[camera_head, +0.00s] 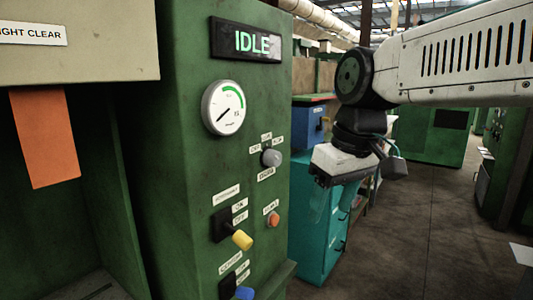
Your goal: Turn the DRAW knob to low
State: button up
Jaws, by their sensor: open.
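A grey round knob (271,158) is on the front of the green machine panel (185,150). Small white labels sit to its left, above it and to its upper right, and a name label (266,174) is below it; the print is too small to read surely. Which label the knob points to cannot be told. My gripper (330,190) hangs from the white arm to the right of the knob, apart from it, in front of the teal cabinet. It is open and holds nothing; its fingers are hard to make out against the teal.
A lit IDLE display (247,42) and a round gauge (224,107) are above the knob. A yellow-tipped lever (241,239), an orange button (273,219) and a blue-tipped lever (243,292) are below. A teal cabinet (318,245) stands to the right; open floor (420,225) lies beyond.

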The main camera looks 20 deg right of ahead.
aim_at(278, 153)
jog(key=w+a+r+n+t+y, duration=0.1)
jog(key=w+r+n, duration=0.1)
jog(key=w+r, duration=0.45)
jog(key=w+r+n+y, duration=0.15)
jog(key=w+r, duration=0.25)
jog(key=w, duration=0.6)
jog(key=shift+n+h, duration=0.45)
jog(key=x, duration=0.7)
jog(key=shift+w+f, duration=0.3)
jog(key=shift+w, duration=0.05)
jog(key=shift+t, duration=0.3)
jog(key=c, duration=1)
